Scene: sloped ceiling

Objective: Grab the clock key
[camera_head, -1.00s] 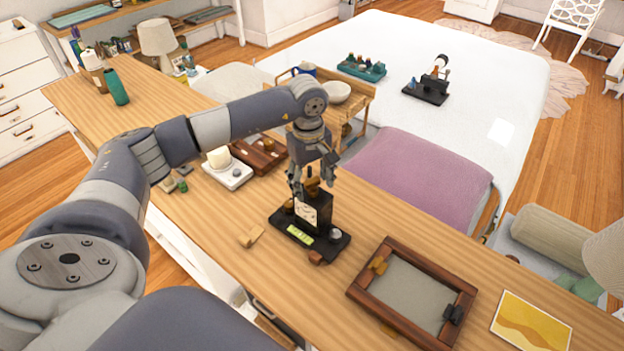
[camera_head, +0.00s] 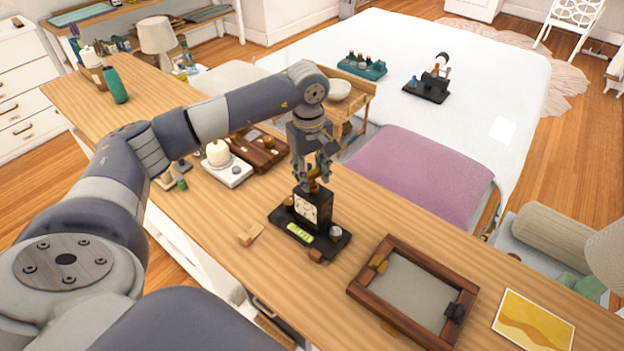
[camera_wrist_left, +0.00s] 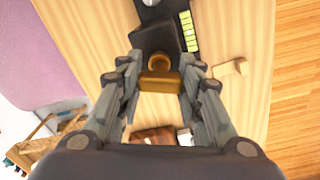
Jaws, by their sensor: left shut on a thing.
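The small black clock (camera_head: 310,208) with a pale face stands on a black base (camera_head: 330,240) on the wooden desk. My left gripper (camera_head: 313,178) is just above the clock, pointing down. It is shut on the brass-coloured clock key (camera_wrist_left: 160,82), which lies between the fingers (camera_wrist_left: 160,74) in the wrist view. The key shows only in part between the fingers in the head view (camera_head: 313,187). I cannot tell whether its lower end is clear of the clock. My right gripper is not in view.
A dark wooden frame (camera_head: 369,308) lies to the right on the desk (camera_head: 215,225), with a yellow picture card (camera_head: 533,321) beyond. A white candle stand (camera_head: 228,174) and a brown box (camera_head: 262,158) are behind left.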

